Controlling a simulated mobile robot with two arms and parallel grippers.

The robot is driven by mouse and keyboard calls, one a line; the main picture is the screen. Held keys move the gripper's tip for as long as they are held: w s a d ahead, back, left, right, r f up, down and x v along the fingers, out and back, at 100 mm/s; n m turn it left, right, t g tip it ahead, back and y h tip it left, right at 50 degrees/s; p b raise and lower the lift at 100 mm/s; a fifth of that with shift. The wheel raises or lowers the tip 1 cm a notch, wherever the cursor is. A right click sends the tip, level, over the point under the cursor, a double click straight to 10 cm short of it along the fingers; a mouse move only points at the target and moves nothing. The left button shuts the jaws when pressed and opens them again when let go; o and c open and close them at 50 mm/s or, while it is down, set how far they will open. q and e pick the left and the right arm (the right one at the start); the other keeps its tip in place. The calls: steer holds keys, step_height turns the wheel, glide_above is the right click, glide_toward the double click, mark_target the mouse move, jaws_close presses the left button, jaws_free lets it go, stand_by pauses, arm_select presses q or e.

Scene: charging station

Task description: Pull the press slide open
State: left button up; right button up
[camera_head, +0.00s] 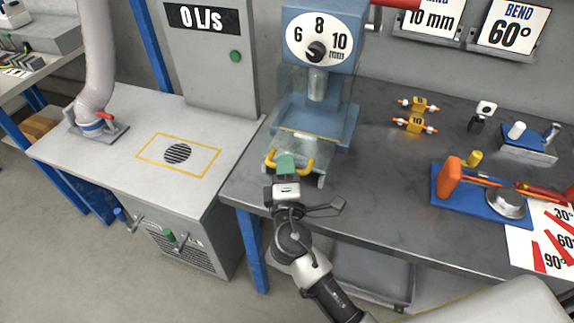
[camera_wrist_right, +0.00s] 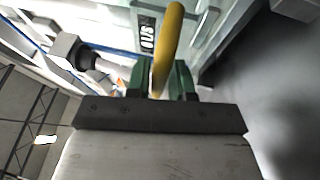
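The press (camera_head: 318,60) is blue-grey with a dial marked 6, 8 and 10 mm. Its slide (camera_head: 315,150) is a pale plate at the bottom front, with a yellow handle (camera_head: 305,166) facing me. My right gripper (camera_head: 286,165) is at the middle of this handle, its green fingers covering part of the bar. In the right wrist view the yellow handle (camera_wrist_right: 168,45) runs between the green fingers (camera_wrist_right: 164,75) and fills the gap, so they appear shut on it. My left gripper is not in view.
On the dark bench (camera_head: 385,180), yellow-orange parts (camera_head: 415,124) lie right of the press, and a blue bending tool (camera_head: 480,195) stands farther right. A pale bench (camera_head: 120,140) with a yellow-framed vent is on the left. The floor in front of it is clear.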

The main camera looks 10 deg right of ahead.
steer(key=shift+o, duration=1.3)
steer(key=shift+s, duration=0.1)
steer(key=b+v, duration=0.3)
steer(key=v, duration=0.7)
steer(key=shift+s, duration=0.3)
